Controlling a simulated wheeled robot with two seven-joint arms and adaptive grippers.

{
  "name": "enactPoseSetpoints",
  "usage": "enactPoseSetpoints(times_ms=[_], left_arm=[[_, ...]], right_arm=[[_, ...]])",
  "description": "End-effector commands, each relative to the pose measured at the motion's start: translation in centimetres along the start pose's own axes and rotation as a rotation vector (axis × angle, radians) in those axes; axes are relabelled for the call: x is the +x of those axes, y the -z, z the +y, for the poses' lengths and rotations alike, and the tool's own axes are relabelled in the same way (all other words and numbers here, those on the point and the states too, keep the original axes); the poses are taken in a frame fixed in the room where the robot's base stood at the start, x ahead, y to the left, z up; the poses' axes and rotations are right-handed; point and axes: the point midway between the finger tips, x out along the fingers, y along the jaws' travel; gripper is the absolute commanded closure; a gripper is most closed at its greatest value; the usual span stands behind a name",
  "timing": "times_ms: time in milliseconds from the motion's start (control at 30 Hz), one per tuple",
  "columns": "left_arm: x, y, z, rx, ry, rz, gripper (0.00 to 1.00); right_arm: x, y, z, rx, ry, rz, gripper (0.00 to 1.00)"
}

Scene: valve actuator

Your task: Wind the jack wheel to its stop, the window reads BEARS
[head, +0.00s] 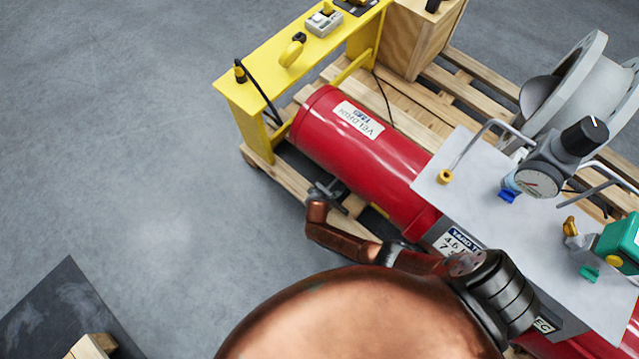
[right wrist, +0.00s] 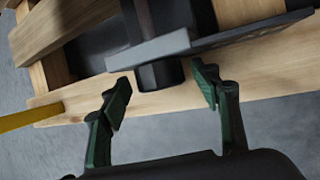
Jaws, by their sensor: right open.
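My right gripper (right wrist: 165,84) is open in the right wrist view, its two green-padded fingers apart. A dark round stub (right wrist: 160,75) under a flat grey plate (right wrist: 150,50) stands between and just beyond the fingertips, with no clear contact. I cannot tell whether this stub belongs to the jack wheel. In the head view my copper arm reaches along the near side of the red cylinder (head: 375,160); a small dark shape at its end is too unclear to read. No jack wheel or window reading BEARS can be made out. My left gripper is not in view.
The red cylinder lies on a wooden pallet (head: 440,105) beside a yellow frame (head: 245,95). A grey panel (head: 470,190) with a gauge (head: 538,182) and a green box (head: 620,245) stands to the right. Floor at the left is open, with a dark mat (head: 60,310) at lower left.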

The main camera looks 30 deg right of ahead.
Motion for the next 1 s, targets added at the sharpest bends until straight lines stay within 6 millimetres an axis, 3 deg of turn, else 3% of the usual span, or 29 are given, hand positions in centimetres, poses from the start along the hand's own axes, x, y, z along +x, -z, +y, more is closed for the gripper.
enactPoseSetpoints(times_ms=[67, 667, 1000], left_arm=[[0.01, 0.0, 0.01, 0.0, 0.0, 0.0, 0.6], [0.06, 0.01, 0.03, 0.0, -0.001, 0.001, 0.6], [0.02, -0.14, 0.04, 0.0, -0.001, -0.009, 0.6]], right_arm=[[-0.01, -0.02, 0.01, 0.0, 0.0, 0.0, 0.43], [-0.01, 0.02, -0.01, 0.0, 0.0, 0.0, 0.84], [0.09, 0.05, -0.29, 0.013, -0.033, 0.0, 0.85]])
